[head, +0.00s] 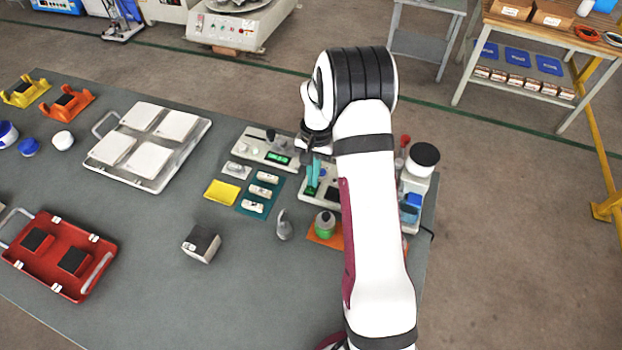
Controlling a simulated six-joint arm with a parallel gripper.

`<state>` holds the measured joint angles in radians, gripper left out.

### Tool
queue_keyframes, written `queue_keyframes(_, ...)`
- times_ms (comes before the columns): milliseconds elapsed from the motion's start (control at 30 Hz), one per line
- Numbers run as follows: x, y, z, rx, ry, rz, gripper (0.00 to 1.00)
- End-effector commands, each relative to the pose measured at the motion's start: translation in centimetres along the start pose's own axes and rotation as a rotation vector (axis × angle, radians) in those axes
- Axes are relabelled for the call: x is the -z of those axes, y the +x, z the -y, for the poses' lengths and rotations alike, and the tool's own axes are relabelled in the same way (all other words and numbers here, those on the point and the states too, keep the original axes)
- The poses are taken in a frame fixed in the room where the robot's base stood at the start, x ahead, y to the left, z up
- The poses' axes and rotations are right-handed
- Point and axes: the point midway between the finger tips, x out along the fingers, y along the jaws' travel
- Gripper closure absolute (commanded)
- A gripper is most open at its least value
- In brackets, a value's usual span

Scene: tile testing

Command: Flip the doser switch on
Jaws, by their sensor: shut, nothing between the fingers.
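My gripper (312,186) hangs below my wrist near the middle of the table, its teal fingers pointing down and shut, with nothing seen between them. It is over or in front of a white device (325,197), partly covered by my arm. Another white device with a lit green display (265,148) stands just left of my gripper. A white unit with a black round top (423,160) stands right of my arm, with a blue part low on it. I cannot tell which of these is the doser, and its switch is too small or hidden to make out.
A white tray with pale tiles (148,146) and a red tray with dark blocks (61,256) lie to the left. A yellow pad (222,193), a teal mat (246,210) and a small white-and-black box (201,244) are nearer. The front middle of the grey table is clear.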

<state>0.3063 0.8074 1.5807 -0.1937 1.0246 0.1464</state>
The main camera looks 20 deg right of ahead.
Motion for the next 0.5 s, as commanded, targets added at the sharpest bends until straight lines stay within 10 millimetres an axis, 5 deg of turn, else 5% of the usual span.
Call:
queue_keyframes(333,0.0,-0.6,0.0,0.002,0.002,0.001,1.00)
queue_keyframes(500,0.1,-3.8,0.0,0.003,0.001,-0.003,1.00)
